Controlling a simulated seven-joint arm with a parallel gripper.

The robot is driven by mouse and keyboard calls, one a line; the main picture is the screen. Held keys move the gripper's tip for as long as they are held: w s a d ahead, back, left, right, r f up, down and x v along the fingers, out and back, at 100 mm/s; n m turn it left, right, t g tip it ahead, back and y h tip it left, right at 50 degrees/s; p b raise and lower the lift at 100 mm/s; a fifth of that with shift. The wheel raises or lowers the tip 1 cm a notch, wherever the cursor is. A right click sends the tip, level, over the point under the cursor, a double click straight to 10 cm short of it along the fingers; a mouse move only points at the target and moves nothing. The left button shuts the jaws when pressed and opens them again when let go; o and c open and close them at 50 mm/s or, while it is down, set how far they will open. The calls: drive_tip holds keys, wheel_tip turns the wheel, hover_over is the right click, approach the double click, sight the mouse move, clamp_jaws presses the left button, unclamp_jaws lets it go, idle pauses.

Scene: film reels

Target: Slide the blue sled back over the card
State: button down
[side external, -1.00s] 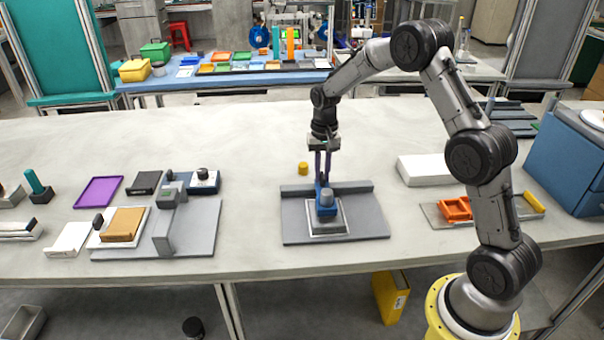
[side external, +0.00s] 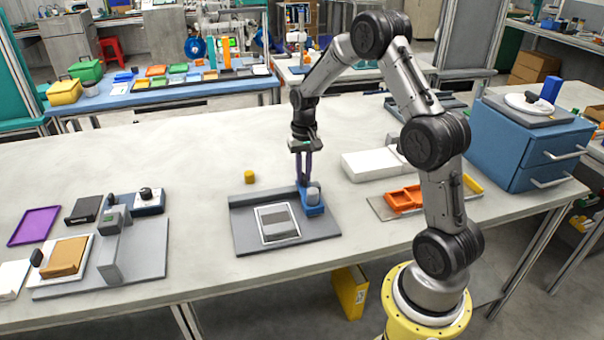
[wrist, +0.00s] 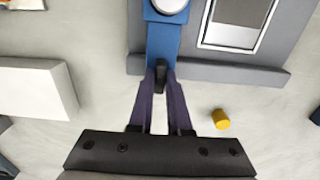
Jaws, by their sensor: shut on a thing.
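The blue sled (side external: 310,209) with a round grey knob on top is at the right end of the grey board (side external: 245,240), just right of the card (side external: 279,213). The card lies flat in a pale frame, fully uncovered, with a grey patch in its middle. My gripper (side external: 304,184) points down at the back of the sled, its purple fingers shut on the sled's dark upright tab. In the wrist view the sled (wrist: 162,38) sits beyond the fingertips (wrist: 160,72), and the framed card (wrist: 232,36) is beside it, partly cut off.
A raised ledge (side external: 262,197) runs along the board's back edge. A yellow cylinder (side external: 250,177) stands behind it. A white box (side external: 370,165) and an orange tray (side external: 404,199) are to the right. A grey stand (side external: 110,258) is to the left.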

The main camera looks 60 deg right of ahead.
drive_tip(key=c, duration=1)
unclamp_jaws()
drive_tip(key=shift+s+d, duration=0.25)
drive_tip(key=shift+d, duration=0.05)
drive_tip(key=shift+o, duration=0.7)
drive_tip(key=shift+a, duration=0.1)
drive_tip(key=shift+w, duration=0.1)
wheel_tip(320, 180, up, 14)
drive_tip(key=shift+a, duration=0.1)
